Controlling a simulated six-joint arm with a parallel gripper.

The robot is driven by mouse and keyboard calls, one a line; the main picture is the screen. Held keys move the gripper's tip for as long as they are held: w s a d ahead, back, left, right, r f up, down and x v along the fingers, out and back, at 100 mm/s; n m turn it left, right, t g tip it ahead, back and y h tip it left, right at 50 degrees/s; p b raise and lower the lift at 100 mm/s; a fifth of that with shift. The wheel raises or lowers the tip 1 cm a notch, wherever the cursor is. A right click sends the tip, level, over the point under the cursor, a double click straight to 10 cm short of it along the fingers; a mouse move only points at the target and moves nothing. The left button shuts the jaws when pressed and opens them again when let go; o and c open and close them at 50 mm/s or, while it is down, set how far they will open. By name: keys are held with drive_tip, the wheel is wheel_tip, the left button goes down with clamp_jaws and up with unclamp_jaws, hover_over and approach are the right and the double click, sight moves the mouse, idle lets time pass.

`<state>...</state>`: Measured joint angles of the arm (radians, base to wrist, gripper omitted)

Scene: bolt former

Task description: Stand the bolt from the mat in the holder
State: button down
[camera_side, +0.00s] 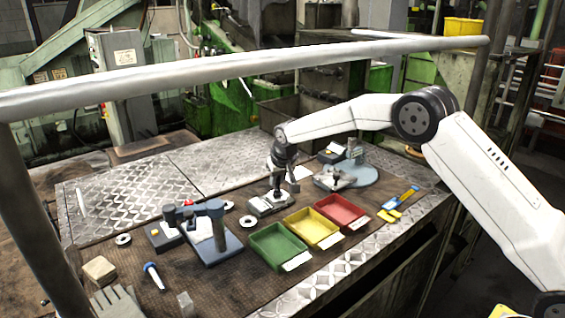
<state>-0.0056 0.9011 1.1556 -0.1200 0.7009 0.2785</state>
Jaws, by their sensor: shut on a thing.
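My gripper (277,190) points down over the middle of the brown work mat (215,280), behind the coloured trays. It is shut on a small, thin thing, which looks like the bolt; its outline is too small and dark to make out. Directly below the gripper sits a low grey block (263,207) with a pale label, which may be the holder. I cannot tell whether the held piece touches the block or is apart from it. No other bolt shows clearly on the mat.
Green (272,250), yellow (313,229) and red (341,212) trays stand right in front of the gripper.

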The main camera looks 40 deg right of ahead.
drive_tip(key=shift+f, duration=0.55)
idle(0.5)
drive_tip(key=shift+c, duration=2.4)
unclamp_jaws()
drive_tip(key=shift+v, duration=3.85)
drive_tip(key=shift+s, duration=0.1)
drive_tip(key=s+f+n+g, duration=0.1)
drive_tip(key=s+f, duration=0.2)
drive_tip(key=s, duration=1.3)
drive_tip(key=s+f+n+g, duration=0.1)
drive_tip(key=s+f, duration=0.2)
drive_tip(key=s, duration=1.4)
drive_tip(key=shift+s+a+y, duration=0.25)
drive_tip(key=shift+s+y, duration=0.1)
drive_tip(key=shift+y, duration=0.05)
